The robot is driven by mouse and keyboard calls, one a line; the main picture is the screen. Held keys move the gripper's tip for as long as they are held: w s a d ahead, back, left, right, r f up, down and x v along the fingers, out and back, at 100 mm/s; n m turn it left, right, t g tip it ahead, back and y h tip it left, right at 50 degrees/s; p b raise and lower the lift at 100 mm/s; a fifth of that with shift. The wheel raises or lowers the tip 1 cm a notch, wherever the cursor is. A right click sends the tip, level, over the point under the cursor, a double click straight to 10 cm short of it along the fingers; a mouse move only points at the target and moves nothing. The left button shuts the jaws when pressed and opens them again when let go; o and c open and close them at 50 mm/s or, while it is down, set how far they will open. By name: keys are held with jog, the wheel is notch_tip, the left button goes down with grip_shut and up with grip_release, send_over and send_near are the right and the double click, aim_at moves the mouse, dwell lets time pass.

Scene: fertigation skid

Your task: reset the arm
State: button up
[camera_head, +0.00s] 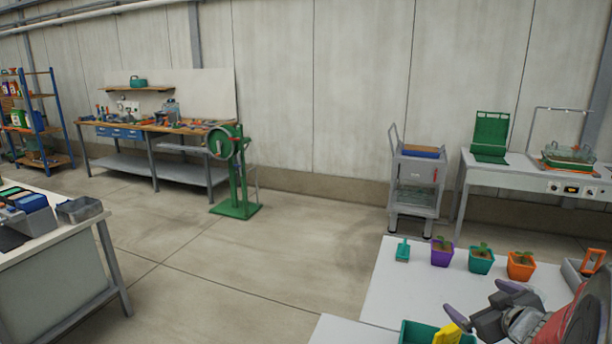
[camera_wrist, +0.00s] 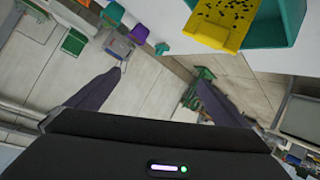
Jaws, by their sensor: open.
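My gripper (camera_head: 478,298) is in the lower right of the head view, above the white table. In the wrist view my gripper (camera_wrist: 160,75) shows two dark fingers spread wide apart with nothing between them. It is open and empty. My arm's red part fills the lower right corner of the head view and hides some of the table.
The white table (camera_head: 385,290) bears a purple pot (camera_head: 442,252), a teal pot (camera_head: 481,260), an orange pot (camera_head: 521,266) and a green bin (camera_head: 412,333) with a yellow piece (camera_head: 448,335). A cart (camera_head: 416,185) stands behind. Open floor (camera_head: 270,270) lies left.

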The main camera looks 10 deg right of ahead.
jog(key=a+r+m+g+h, duration=0.25)
jog(key=a+r, duration=0.45)
jog(key=a, duration=0.5)
jog(key=s+a+f+g+y, duration=0.1)
jog(key=s+a+g+y, duration=0.1)
jog(key=s+a, duration=0.5)
jog(key=s+a+f+g+y, duration=0.2)
jog(key=s+a+y, duration=0.2)
jog(key=a, duration=1.3)
jog(key=s+n, duration=0.1)
jog(key=s, duration=0.2)
jog(key=shift+a+f, duration=0.2)
jog(key=shift+c, duration=0.5)
